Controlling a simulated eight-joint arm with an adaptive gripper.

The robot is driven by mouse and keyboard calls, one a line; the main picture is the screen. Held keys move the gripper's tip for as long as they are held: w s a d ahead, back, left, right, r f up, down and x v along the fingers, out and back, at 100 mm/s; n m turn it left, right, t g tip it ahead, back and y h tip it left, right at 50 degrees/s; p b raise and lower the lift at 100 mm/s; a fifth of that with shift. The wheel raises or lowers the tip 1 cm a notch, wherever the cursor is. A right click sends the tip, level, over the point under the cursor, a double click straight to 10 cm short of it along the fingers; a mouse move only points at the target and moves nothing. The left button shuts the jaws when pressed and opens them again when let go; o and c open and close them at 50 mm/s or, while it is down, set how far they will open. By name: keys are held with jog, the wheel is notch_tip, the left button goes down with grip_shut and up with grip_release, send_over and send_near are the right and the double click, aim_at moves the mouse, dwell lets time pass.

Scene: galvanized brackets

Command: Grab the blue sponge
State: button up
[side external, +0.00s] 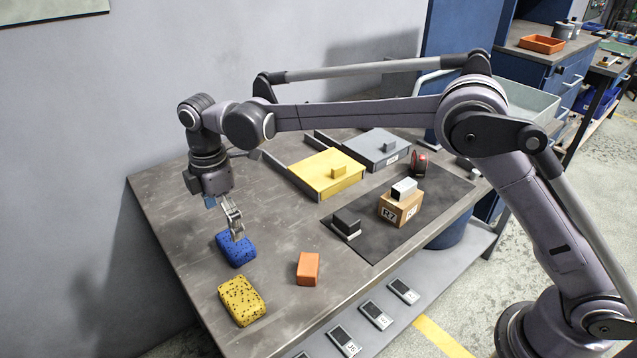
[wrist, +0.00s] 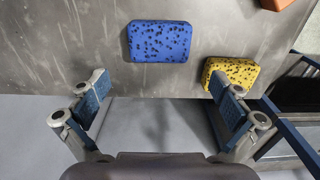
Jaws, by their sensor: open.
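The blue sponge (side external: 236,250) lies flat on the grey table, dotted with dark pores. In the wrist view the blue sponge (wrist: 160,41) sits beyond the fingertips, near the top middle. The gap between gripper and sponge is hard to judge from the side view.
A yellow sponge (side external: 242,301) lies close to the blue one, and also shows in the wrist view (wrist: 232,74). An orange block (side external: 308,269) lies to the right. Yellow (side external: 318,176) and grey (side external: 378,152) boxes stand farther back. A dark mat (side external: 440,200) carries a cardboard box (side external: 398,211).

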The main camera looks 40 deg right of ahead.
aim_at(229, 243)
jog(key=shift+f, duration=3.8)
jog(key=c, duration=0.9)
